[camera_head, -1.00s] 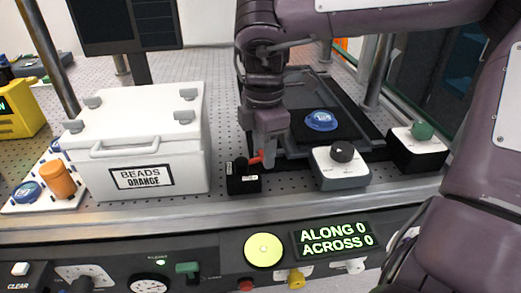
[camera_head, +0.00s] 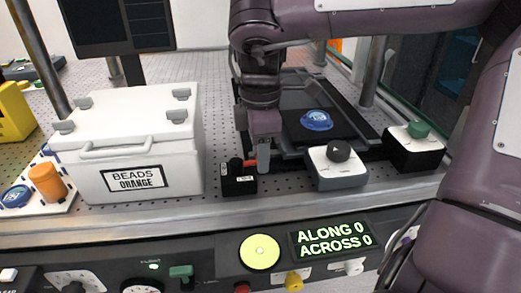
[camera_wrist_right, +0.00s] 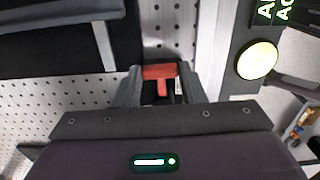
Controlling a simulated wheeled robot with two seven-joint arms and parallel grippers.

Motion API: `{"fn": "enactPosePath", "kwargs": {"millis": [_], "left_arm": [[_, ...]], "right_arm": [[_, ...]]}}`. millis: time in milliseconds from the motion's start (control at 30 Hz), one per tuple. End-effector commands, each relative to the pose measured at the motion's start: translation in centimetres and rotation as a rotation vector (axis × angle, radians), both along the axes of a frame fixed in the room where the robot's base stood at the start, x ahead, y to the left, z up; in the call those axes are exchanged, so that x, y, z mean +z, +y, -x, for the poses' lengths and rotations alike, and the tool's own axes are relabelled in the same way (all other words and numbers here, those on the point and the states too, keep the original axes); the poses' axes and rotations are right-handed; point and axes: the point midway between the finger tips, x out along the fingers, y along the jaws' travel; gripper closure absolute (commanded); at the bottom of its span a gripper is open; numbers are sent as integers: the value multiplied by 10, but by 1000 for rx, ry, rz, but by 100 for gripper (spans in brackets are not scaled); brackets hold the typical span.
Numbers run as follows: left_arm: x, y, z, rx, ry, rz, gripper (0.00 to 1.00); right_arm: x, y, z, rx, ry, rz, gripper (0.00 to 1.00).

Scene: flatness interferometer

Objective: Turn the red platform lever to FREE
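The red lever (camera_head: 249,162) sits on top of a small black block (camera_head: 238,184) on the perforated bench, right of the white box. My right gripper (camera_head: 258,156) is down at the lever, and one finger hides part of it. In the right wrist view the red lever (camera_wrist_right: 160,74) shows as a T shape between the two fingers of my right gripper (camera_wrist_right: 160,88). The fingers stand apart on either side of it; firm contact is not visible. The block's small label is not readable, so FREE cannot be picked out. My left gripper is not in view.
A white box (camera_head: 128,145) labelled BEADS ORANGE stands left of the block. A grey box with a black knob (camera_head: 338,151) and a black-white box with a green knob (camera_head: 418,129) stand right. A blue disc (camera_head: 316,119) lies behind. The front panel (camera_head: 215,252) carries controls.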

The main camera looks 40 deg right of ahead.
Motion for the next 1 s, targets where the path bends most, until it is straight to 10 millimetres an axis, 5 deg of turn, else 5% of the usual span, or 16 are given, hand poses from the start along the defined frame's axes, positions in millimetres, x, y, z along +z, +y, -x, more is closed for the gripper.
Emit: {"fn": "enactPosePath", "kwargs": {"millis": [167,467,1000], "left_arm": [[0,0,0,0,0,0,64],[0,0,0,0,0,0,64],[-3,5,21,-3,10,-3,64]], "right_arm": [[1,0,0,1,-2,0,42],[2,0,0,1,-2,1,42],[76,0,-1,1,-3,1,42]]}}
